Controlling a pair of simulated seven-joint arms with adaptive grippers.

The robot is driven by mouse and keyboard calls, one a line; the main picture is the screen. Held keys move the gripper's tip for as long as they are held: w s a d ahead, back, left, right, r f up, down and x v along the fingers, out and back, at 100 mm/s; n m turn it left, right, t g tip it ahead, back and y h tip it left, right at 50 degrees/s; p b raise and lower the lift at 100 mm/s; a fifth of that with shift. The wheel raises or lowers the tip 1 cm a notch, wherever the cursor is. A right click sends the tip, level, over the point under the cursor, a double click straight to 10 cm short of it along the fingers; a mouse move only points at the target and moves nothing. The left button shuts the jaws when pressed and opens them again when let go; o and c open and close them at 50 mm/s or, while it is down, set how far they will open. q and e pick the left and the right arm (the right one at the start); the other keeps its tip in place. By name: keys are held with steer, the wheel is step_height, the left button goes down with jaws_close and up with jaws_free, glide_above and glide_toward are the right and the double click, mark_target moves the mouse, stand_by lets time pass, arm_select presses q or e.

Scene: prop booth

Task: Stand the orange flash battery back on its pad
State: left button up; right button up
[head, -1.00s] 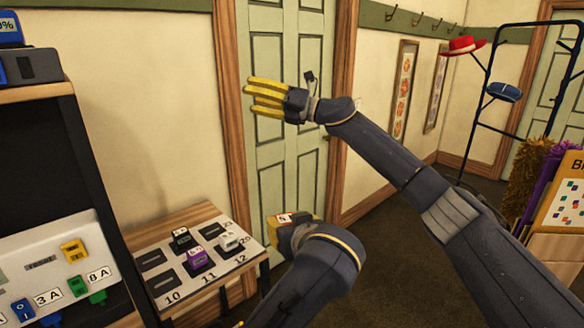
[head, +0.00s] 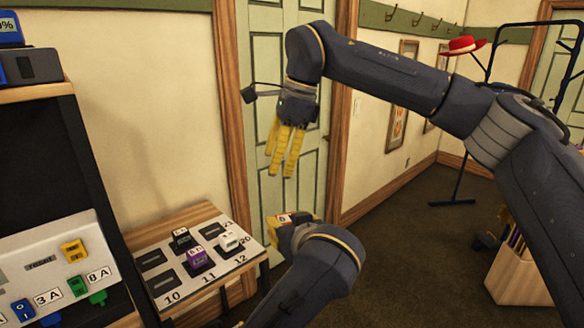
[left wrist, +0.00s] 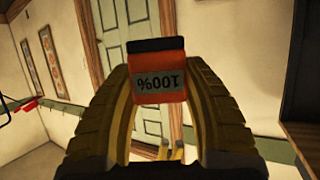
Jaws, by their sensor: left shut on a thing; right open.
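My left gripper (head: 280,231) is shut on the orange flash battery and holds it in the air, just right of the pad table. In the left wrist view the battery (left wrist: 160,82) is orange with a dark end and a grey "100%" label, upside down in the picture, between the yellow fingers. In the head view only a small part of it (head: 287,217) shows. My right gripper (head: 285,165) is open and empty, fingers pointing down, above the left one. The pad board (head: 187,298) has bare dark pads at front left (head: 163,284), back left (head: 152,258) and back right (head: 212,231).
A black battery (head: 183,240), a purple one (head: 197,260) and a white one (head: 229,242) stand on other pads. A green door (head: 262,100) is behind my grippers.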

mark_target(284, 219)
steer(key=shift+n+g+h, duration=0.5)
steer(key=shift+n+h, duration=0.2)
steer(key=shift+h, duration=0.1)
steer(key=shift+s+d+f, duration=0.2)
steer(key=shift+s+f, duration=0.3)
steer(key=shift+f, duration=1.6)
steer(key=shift+s+d+f, duration=0.2)
steer(key=shift+s+f, duration=0.35)
steer(key=shift+f, duration=1.6)
steer(key=shift+s+d+f, duration=0.2)
steer(key=shift+s+f, duration=0.3)
steer(key=shift+f, duration=1.6)
steer(key=c, duration=1.1)
arm_select(q)
steer(key=o, duration=1.5)
arm_select(e)
jaws_close()
arm_select(q)
steer(key=shift+s, duration=0.1)
